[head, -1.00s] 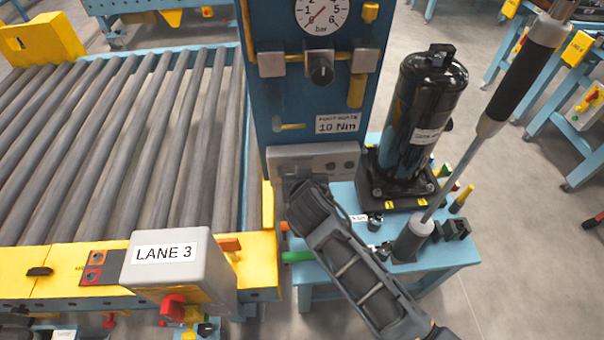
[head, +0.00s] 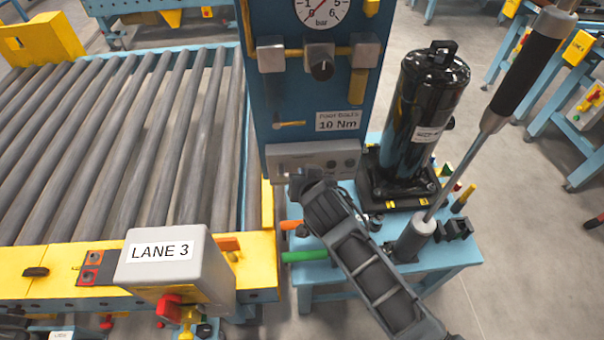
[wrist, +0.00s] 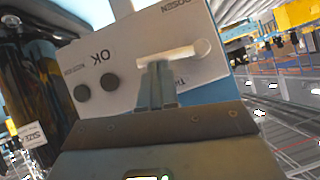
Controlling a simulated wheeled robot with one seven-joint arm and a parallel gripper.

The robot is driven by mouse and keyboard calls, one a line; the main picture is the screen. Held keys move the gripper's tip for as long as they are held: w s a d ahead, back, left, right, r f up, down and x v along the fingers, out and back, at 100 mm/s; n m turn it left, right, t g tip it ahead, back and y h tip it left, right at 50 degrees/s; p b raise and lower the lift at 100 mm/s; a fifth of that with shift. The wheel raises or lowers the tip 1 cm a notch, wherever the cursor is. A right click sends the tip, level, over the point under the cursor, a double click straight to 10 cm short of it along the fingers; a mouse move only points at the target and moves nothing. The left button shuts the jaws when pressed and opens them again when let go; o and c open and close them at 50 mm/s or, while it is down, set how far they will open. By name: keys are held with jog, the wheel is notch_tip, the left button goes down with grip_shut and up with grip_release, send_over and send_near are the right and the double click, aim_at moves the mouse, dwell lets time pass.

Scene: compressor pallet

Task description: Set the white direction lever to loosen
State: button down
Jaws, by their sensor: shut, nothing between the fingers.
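The white direction lever (wrist: 178,55) shows in the wrist view as a bar lying nearly level across the pale control plate (wrist: 120,70), with a rounded end at its right. That view is upside down. Lettering ending in "OSEN" is printed above the lever, and a partly hidden "TI" label sits below it. My gripper (wrist: 157,68) is shut and empty, its fingertips at the lever's lower edge near its left part; I cannot tell if they touch. In the head view my gripper (head: 298,182) is in front of the plate (head: 283,162) and hides the lever.
Two dark round buttons (wrist: 95,87) are beside the lever, near "OK". A blue panel (head: 290,100) carries a gauge and knobs. A black compressor (head: 428,105) and an upright tool with a dark handle (head: 530,62) stand at the right. The roller conveyor (head: 120,150) is left.

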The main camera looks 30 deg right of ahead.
jog(key=f+m+t+y+b, duration=0.1)
jog(key=f+m+b, duration=0.1)
jog(key=b, duration=0.2)
jog(key=f+m+t+y+b, duration=0.1)
jog(key=f+m+y+b, duration=0.1)
jog(key=b, duration=0.2)
jog(key=f+m+t+y+b, duration=0.2)
jog(key=b, duration=0.2)
jog(key=shift+w+a, duration=0.15)
jog(key=shift+a, duration=0.3)
jog(key=shift+r, duration=0.1)
dwell(0.3)
